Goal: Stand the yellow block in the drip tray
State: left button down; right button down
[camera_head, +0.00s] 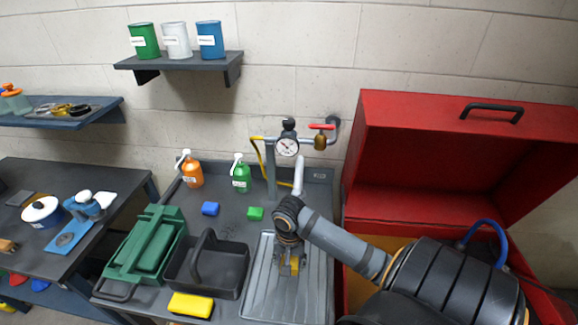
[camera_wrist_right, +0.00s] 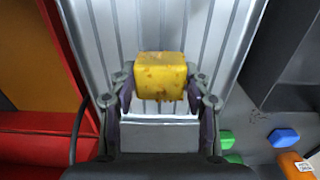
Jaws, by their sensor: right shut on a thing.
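The yellow block (camera_head: 293,266) is in my right gripper (camera_head: 290,258), over the grey ribbed drip tray (camera_head: 262,285). In the right wrist view the block (camera_wrist_right: 160,74) has dark specks and sits between the two fingers of the right gripper (camera_wrist_right: 160,88), which are shut on its sides. The ribbed tray (camera_wrist_right: 105,35) lies behind it. I cannot tell whether the block's lower end touches the tray. My left gripper is not in view.
A yellow sponge-like block (camera_head: 190,305) lies before a black caddy (camera_head: 215,270). A green toolbox (camera_head: 148,245), small blue (camera_head: 210,208) and green (camera_head: 255,213) blocks and two bottles share the bench. Gauge piping (camera_head: 287,147) stands behind the tray; an open red chest (camera_head: 430,210) is at right.

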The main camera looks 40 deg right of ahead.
jog(key=shift+w+d+f, duration=0.1)
jog(key=shift+w+f, duration=0.1)
jog(key=shift+f, duration=1.6)
jog(key=c, duration=0.6)
grip_release()
jog(key=shift+f, duration=0.1)
notch_tip(320, 180, up, 12)
jog(key=shift+r+p, duration=0.1)
jog(key=shift+p, duration=0.35)
